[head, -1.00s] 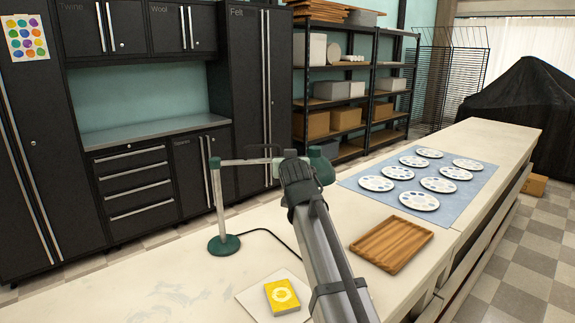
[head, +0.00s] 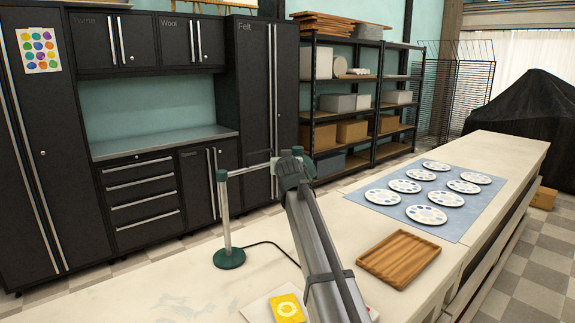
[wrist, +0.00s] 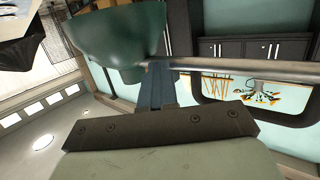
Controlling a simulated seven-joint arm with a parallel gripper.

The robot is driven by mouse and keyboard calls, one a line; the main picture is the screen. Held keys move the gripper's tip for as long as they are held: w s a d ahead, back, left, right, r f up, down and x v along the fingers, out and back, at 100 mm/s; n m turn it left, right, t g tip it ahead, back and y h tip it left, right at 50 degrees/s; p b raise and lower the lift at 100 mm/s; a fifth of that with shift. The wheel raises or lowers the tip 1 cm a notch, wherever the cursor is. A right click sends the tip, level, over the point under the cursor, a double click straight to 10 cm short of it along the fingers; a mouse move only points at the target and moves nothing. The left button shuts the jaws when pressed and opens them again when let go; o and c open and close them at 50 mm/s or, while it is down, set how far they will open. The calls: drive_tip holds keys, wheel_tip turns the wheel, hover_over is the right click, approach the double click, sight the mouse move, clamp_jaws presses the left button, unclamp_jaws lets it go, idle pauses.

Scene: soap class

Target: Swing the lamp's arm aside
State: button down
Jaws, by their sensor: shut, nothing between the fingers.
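The desk lamp has a round green base (head: 229,258) and a silver upright post on the worktop. Its silver arm runs right from the post top to my gripper (head: 277,160). In the wrist view the green lampshade (wrist: 118,38) is at the upper left, and the lamp's arm (wrist: 245,67) extends right. My blue-grey fingers (wrist: 161,86) are shut with nothing between them. They are right by the arm, beside the shade; contact cannot be told. In the head view my wrist hides most of the shade and my fingertips.
A yellow block (head: 287,309) lies on white paper below my arm. A wooden tray (head: 399,258) and a blue mat (head: 462,226) with several white palettes lie to the right. A black cord runs from the lamp base. Dark cabinets (head: 150,200) stand behind the worktop.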

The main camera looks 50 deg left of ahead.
drive_tip(key=shift+w+a+r, duration=0.1)
drive_tip(key=shift+a+r, duration=0.05)
drive_tip(key=shift+a, duration=0.2)
drive_tip(key=d+r, duration=0.2)
drive_tip(key=d, duration=1.2)
drive_tip(key=shift+d+r, duration=0.2)
drive_tip(key=shift+r, duration=0.05)
